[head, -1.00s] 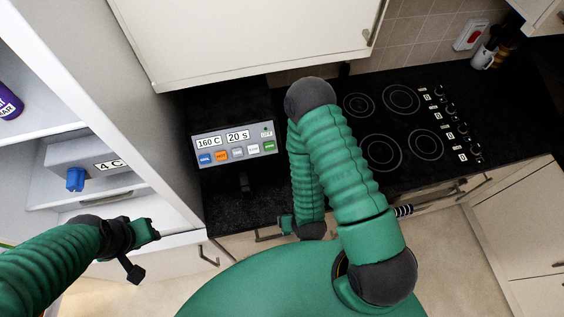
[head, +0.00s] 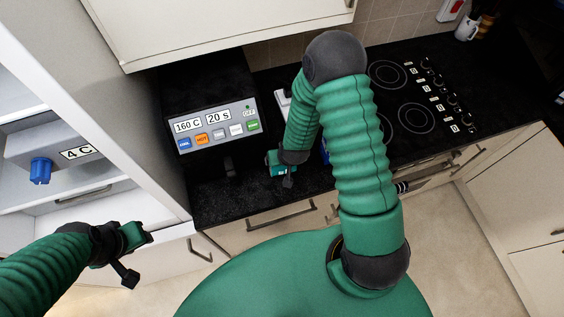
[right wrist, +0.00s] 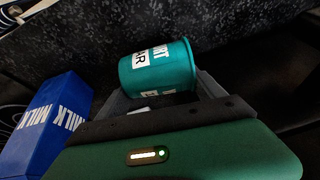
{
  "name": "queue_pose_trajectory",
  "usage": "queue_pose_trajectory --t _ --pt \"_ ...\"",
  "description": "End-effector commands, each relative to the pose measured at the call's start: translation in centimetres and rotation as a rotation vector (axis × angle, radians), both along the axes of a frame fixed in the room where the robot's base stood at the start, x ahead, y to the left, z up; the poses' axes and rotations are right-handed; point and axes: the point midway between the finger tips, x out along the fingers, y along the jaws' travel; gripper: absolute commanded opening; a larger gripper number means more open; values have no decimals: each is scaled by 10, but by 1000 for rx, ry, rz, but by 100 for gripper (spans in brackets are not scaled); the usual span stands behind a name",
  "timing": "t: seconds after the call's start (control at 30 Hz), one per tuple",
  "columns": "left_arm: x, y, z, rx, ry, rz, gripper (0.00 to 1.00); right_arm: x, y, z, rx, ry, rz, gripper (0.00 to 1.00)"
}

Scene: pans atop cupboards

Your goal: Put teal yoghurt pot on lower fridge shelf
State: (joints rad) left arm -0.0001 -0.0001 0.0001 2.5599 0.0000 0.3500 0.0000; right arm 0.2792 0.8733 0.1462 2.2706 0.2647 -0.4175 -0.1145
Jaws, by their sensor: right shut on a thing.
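The teal yoghurt pot (right wrist: 158,66) with white lettering shows in the right wrist view, lying tilted between the fingers of my right gripper (right wrist: 165,95), which is shut on it. In the head view my right gripper (head: 281,170) is over the dark worktop near its front edge; the pot is hardly visible there. The open white fridge is at the left, with a pale shelf surface (head: 22,196) low down, below a grey box labelled 4 C (head: 60,146). My left gripper (head: 138,255) is empty in front of the fridge; its jaw opening is unclear.
A blue milk carton (right wrist: 52,118) stands close beside the pot in the right wrist view. A black oven with a button panel (head: 215,125) stands between fridge and right gripper. A wall cupboard (head: 220,25) hangs above. The hob (head: 405,100) is at the right.

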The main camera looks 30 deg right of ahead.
Motion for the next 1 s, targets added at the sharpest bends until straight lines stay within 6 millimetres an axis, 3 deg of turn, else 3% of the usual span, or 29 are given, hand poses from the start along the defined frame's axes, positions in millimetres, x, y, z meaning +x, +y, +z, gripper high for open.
queue_pose_trajectory --t 0.2,0.47,0.5,0.67,1.0 --pt "0 0 15 0 0 0 36 -1 1 -31 1 3 0 21" --pt "0 0 13 0 0 0 36 -1 1 -35 -1 -1 1 21" --pt "0 0 13 0 0 0 36 -1 1 -36 0 0 0 80" --pt "0 0 13 0 0 0 36 -1 1 -35 0 0 0 100" --pt "0 0 11 0 0 0 36 -3 1 -27 -1 -2 1 100"
